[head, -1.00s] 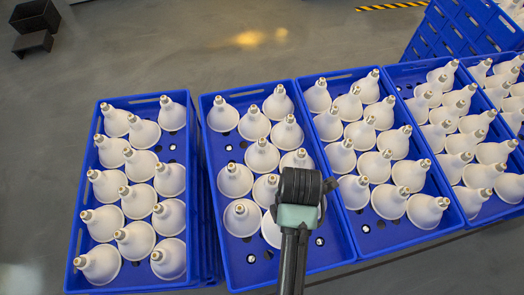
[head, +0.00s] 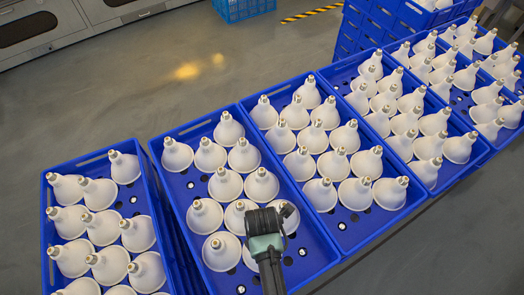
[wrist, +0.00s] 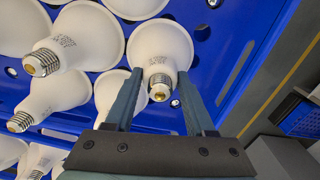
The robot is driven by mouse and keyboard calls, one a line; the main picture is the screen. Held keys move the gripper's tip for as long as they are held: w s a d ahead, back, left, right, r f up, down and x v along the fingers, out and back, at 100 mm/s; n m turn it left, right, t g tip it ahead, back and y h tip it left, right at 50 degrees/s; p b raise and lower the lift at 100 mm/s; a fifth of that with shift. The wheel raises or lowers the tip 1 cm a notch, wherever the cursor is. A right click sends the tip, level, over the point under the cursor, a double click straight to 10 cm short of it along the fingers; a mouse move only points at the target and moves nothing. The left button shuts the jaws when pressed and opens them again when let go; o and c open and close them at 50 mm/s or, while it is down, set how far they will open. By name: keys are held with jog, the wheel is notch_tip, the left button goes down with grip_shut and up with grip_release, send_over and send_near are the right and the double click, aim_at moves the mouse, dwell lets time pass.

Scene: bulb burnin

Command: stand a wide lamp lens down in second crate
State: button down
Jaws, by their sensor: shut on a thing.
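My gripper (head: 270,218) is over the near right part of the second crate (head: 308,255) from the left. In the wrist view its two fingers (wrist: 158,90) are shut on the neck of a white wide lamp (wrist: 160,45). That lamp's metal base points toward the wrist camera and its lens faces away, down toward the blue crate floor. In the head view my gripper covers most of it, and only a part shows at the right. I cannot tell whether its lens touches the floor. Other lamps (head: 225,185) stand lens down in the second crate, to its left and farther back.
Blue crates of lens-down lamps stand on both sides: the first crate (head: 48,190) at left, the third (head: 345,235) at right, more beyond. In the wrist view, lamps (wrist: 80,35) crowd the left side, and the crate wall (wrist: 262,65) is at the right.

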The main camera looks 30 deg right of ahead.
jog(key=shift+f, duration=0.2)
jog(key=shift+c, duration=1.2)
grip_release()
notch_tip(320, 180, up, 12)
jog(key=shift+r, duration=0.25)
